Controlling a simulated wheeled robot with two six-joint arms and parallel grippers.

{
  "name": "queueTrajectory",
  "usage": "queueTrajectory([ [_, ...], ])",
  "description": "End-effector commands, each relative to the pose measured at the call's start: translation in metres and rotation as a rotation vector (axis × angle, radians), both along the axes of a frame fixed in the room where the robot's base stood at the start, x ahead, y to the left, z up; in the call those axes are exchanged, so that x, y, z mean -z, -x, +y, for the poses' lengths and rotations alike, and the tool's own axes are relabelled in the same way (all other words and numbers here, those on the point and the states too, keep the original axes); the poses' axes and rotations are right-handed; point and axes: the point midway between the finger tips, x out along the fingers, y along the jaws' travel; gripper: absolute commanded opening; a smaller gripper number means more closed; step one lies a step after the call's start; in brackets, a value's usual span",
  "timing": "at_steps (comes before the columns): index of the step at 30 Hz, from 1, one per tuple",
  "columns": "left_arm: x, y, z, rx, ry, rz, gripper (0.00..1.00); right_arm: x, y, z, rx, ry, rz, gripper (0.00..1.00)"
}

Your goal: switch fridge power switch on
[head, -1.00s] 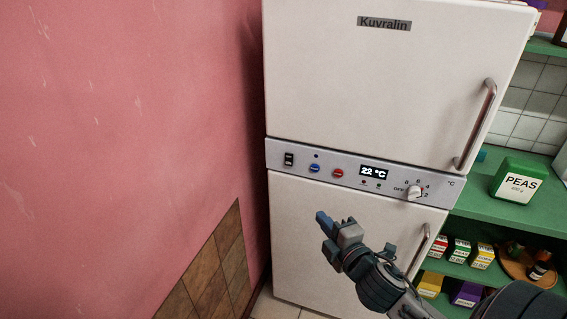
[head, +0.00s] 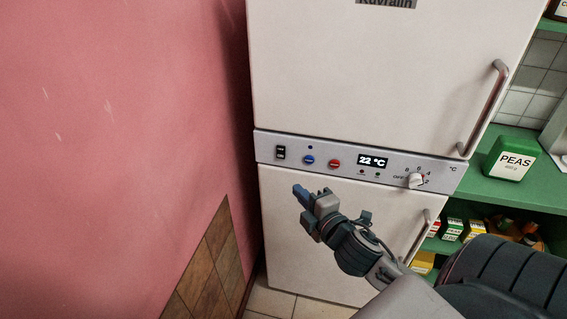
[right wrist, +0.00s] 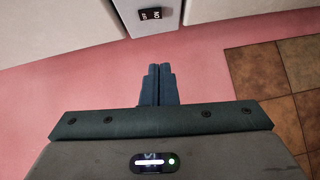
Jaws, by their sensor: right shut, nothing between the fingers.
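The fridge power switch (head: 281,152) is a small black rocker at the left end of the grey control panel on the white fridge (head: 340,90). In the right wrist view the switch (right wrist: 151,14) shows near the top, ahead of the fingertips and apart from them. My right gripper (head: 299,190) is shut and empty, below and slightly right of the switch in the head view. Its blue fingers (right wrist: 158,72) are together in the right wrist view. The switch's lettering is too small to read its position surely. My left gripper is not in view.
On the panel are a blue button (head: 309,160), a red button (head: 334,163), a display (head: 373,160) reading 22 °C and a dial (head: 416,181). A pink wall (head: 120,130) stands close on the left.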

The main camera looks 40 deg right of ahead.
Motion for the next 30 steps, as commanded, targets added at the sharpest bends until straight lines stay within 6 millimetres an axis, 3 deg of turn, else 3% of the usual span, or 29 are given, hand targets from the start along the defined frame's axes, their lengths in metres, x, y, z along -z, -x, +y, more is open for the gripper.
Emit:
queueTrajectory([
  [8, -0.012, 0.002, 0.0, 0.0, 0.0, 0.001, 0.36, -0.001, -0.032, -0.003, 0.002, -0.004, -0.002, 0.0],
  [18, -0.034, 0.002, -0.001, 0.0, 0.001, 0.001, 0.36, 0.004, -0.1, -0.008, 0.001, -0.004, -0.001, 0.0],
  [24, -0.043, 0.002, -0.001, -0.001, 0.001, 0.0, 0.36, 0.01, -0.118, -0.029, 0.0, 0.003, 0.0, 0.0],
  [30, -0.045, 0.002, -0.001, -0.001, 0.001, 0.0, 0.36, 0.013, -0.124, -0.037, 0.0, 0.0, 0.001, 0.0],
])
